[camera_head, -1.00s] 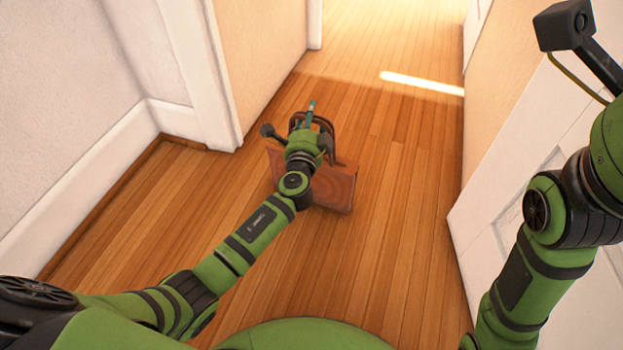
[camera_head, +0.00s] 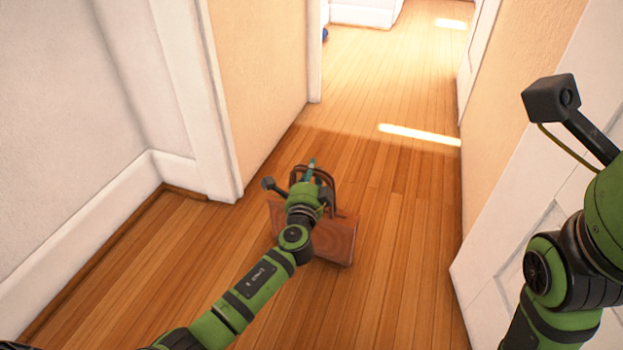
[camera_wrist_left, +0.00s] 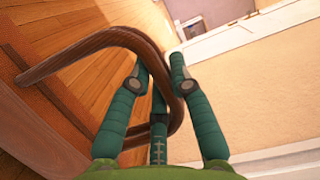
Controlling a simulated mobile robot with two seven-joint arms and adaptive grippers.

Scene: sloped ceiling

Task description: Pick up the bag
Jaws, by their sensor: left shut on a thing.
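The bag (camera_head: 335,240) is a reddish-brown bag with dark brown loop handles, and it is in the middle of the head view, above or on the wooden floor; I cannot tell if it touches. My left gripper (camera_head: 311,172) is over the bag, shut on its handle, and my wrist hides part of the bag. In the left wrist view the curved handle (camera_wrist_left: 98,42) passes between the teal fingers of my left gripper (camera_wrist_left: 160,80), and the bag's body (camera_wrist_left: 35,140) is at the lower left. My right arm is at the right of the head view; its fingers are out of view.
A white panelled door (camera_head: 510,215) stands close on the right. A white door frame (camera_head: 190,100) and baseboard (camera_head: 95,225) are on the left. The wooden floor (camera_head: 400,40) runs clear down the hallway ahead.

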